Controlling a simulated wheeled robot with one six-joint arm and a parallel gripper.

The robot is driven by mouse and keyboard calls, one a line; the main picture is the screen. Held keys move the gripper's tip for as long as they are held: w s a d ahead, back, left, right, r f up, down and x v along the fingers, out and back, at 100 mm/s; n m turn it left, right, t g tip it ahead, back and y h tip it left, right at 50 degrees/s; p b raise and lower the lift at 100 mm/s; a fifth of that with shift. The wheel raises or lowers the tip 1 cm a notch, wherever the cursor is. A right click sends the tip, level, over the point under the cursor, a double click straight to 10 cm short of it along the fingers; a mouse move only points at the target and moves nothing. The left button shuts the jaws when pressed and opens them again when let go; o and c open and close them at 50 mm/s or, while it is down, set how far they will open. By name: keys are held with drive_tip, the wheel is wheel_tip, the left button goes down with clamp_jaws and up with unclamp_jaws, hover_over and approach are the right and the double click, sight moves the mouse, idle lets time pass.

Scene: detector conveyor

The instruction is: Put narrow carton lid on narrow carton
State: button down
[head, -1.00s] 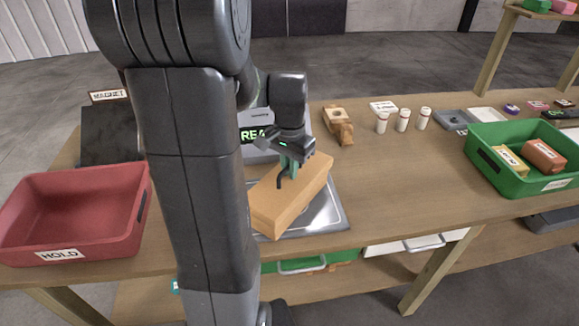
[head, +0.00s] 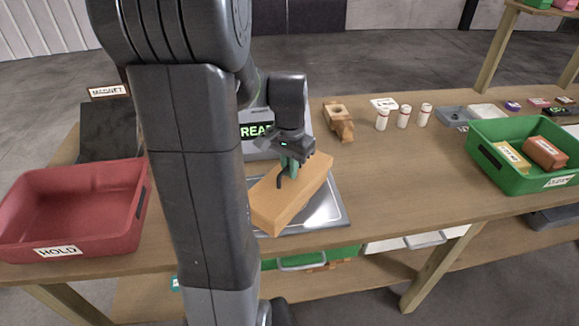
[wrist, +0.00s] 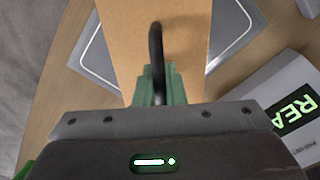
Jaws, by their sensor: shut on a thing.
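A long tan carton piece (head: 290,200) with a dark curved handle (head: 280,180) on top is at the metal tray, set at a slant. I take its top to be the narrow carton lid; it also fills the upper middle of the wrist view (wrist: 180,55). My gripper (head: 290,165) is above its top, with green fingers (wrist: 160,88) shut on the handle. I cannot make out a seam between lid and carton, nor whether the carton is underneath. The underside is hidden.
The metal tray (head: 330,215) lies by a device with a READ-like display (head: 257,130). A red HOLD bin (head: 70,215) stands left, a green bin (head: 490,165) with two boxes right. A wooden piece (head: 340,122) and white bottles (head: 403,118) stand behind. The table right of the tray is clear.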

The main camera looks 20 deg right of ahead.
drive_tip(key=c, duration=1.4)
unclamp_jaws()
drive_tip(key=shift+c, duration=0.2)
wheel_tip(320, 180, up, 14)
drive_tip(key=shift+f, duration=0.15)
wheel_tip(320, 180, down, 14)
drive_tip(key=shift+r, duration=0.45)
